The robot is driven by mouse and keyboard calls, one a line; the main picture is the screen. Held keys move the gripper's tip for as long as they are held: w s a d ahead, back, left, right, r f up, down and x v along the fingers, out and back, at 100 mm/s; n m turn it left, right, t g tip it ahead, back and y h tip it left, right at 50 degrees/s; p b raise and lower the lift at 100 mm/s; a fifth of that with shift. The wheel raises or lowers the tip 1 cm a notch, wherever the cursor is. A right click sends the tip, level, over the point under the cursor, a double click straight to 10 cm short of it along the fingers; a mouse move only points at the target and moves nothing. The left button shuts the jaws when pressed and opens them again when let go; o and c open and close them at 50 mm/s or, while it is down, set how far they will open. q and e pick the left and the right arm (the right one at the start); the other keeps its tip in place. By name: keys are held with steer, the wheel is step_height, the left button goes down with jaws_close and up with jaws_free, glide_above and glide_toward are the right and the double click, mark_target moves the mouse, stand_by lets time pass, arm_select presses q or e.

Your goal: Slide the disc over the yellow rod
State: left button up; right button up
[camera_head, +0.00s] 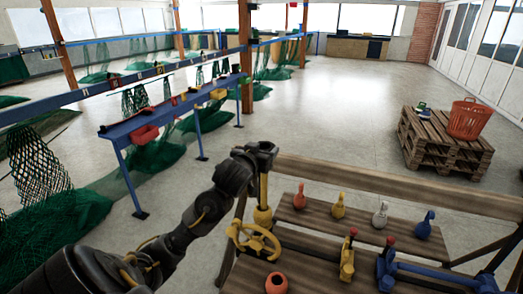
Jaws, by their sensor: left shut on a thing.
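My left gripper (262,156) is dark and sits over the top of a yellow rod (263,188) in the middle of the head view. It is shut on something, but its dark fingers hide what. The rod runs straight down from the gripper to a rounded yellow base (262,215) at the left end of the wooden bench (370,243). I cannot make out a separate disc at the gripper. A yellow spoked wheel (255,241) lies tilted just below the base. My right gripper is not in view.
The bench holds red (299,198), yellow (338,206), grey (380,214) and blue (424,224) bottle-shaped pieces. Nearer are an orange hollow piece (277,284) and red-knobbed yellow (347,262) and blue (385,266) fittings. Pallets (440,150) carry an orange basket (468,119). A blue rack (175,112) stands left.

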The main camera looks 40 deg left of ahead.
arm_select(q)
steer(key=shift+f+b, duration=1.55)
steer(key=shift+f, duration=0.15)
steer(key=shift+f+b, duration=1.05)
steer(key=shift+f, duration=0.2)
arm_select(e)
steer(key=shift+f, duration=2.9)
arm_select(q)
steer(key=o, duration=1.1)
